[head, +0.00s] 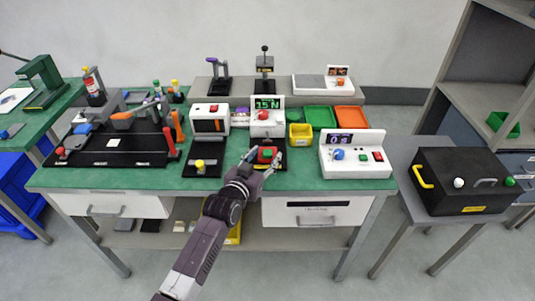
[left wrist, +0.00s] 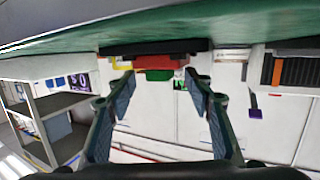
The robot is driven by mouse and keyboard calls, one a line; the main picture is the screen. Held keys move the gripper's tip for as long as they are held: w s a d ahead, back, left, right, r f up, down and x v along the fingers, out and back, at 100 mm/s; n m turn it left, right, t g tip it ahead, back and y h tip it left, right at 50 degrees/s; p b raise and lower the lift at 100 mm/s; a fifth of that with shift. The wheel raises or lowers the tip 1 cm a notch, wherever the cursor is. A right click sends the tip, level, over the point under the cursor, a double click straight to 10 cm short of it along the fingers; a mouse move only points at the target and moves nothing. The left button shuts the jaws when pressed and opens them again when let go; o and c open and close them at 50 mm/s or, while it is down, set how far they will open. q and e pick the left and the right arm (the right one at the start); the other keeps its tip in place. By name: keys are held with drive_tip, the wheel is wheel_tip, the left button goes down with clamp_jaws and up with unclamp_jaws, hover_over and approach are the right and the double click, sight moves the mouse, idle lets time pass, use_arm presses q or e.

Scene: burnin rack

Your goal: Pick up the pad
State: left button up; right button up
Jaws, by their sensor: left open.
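A red block (head: 268,158) with a green piece (head: 267,153) on top stands on a small black base on the green table; I cannot tell for sure which part is the pad. My left gripper (head: 265,157) reaches in from the front, open, its two fingers apart with the block in line between them. The left wrist view is upside down; there the red block (left wrist: 158,61) and green piece (left wrist: 160,75) show between the fingertips (left wrist: 160,77), which look empty. My right gripper is not in view.
Behind the block stands a white unit with a green display (head: 267,117). A white control box (head: 355,157) is to the right, a small black stand with a yellow knob (head: 200,165) to the left. A yellow bin (head: 300,134) sits behind right.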

use_arm(q)
drive_tip(key=shift+c, duration=0.4)
drive_tip(key=c, duration=0.8)
drive_tip(key=shift+r, duration=0.1)
